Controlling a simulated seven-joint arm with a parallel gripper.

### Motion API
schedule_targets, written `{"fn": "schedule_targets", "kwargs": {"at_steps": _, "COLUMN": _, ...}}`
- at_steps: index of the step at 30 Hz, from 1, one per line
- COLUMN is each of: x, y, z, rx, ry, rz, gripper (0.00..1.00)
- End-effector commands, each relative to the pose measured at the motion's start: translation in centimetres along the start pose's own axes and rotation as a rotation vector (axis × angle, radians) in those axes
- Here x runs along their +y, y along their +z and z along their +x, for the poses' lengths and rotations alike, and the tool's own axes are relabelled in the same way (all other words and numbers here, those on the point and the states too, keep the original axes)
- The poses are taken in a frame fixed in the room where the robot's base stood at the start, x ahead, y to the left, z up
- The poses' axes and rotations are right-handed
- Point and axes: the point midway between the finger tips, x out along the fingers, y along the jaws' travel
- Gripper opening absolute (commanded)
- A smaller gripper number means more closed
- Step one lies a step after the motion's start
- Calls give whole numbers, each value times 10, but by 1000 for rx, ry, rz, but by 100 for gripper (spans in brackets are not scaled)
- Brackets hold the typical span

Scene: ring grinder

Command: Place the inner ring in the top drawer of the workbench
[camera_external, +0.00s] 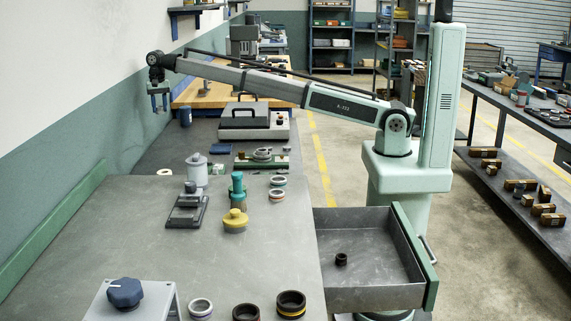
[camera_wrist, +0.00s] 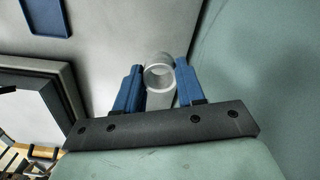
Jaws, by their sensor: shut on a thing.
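My gripper (camera_external: 159,98) is high at the back left in the external view, near the wall and above the far bench. In the wrist view, its two blue fingers (camera_wrist: 157,88) are on either side of a pale grey hollow cylinder (camera_wrist: 159,76), shut on it. The cylinder's round open end shows; I cannot tell if it is the inner ring. The drawer (camera_external: 375,276) of the workbench (camera_external: 120,225) is pulled out at the lower right. A small dark ring-like piece (camera_external: 341,260) lies inside it.
Several rings stand on the workbench, including a dark one (camera_external: 291,304) by the front. A yellow-topped piece (camera_external: 235,221), a teal-handled tool (camera_external: 237,186) and a blue-knobbed box (camera_external: 126,294) stand there too. The middle left of the bench is clear.

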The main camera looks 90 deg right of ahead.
Motion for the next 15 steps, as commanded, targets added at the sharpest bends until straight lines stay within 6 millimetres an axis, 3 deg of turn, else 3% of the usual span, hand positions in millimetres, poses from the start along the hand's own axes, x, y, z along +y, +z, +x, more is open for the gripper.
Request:
{"fn": "schedule_targets", "kwargs": {"at_steps": 1, "x": -1, "y": -1, "z": -13, "rx": 1, "ry": -2, "rz": 0, "gripper": 6}}
{"fn": "schedule_targets", "kwargs": {"at_steps": 6, "x": -1, "y": 0, "z": -43, "rx": 1, "ry": -1, "rz": 0, "gripper": 6}}
{"fn": "schedule_targets", "kwargs": {"at_steps": 15, "x": -12, "y": 72, "z": -41, "rx": 0, "ry": 0, "rz": -69, "gripper": 6}}
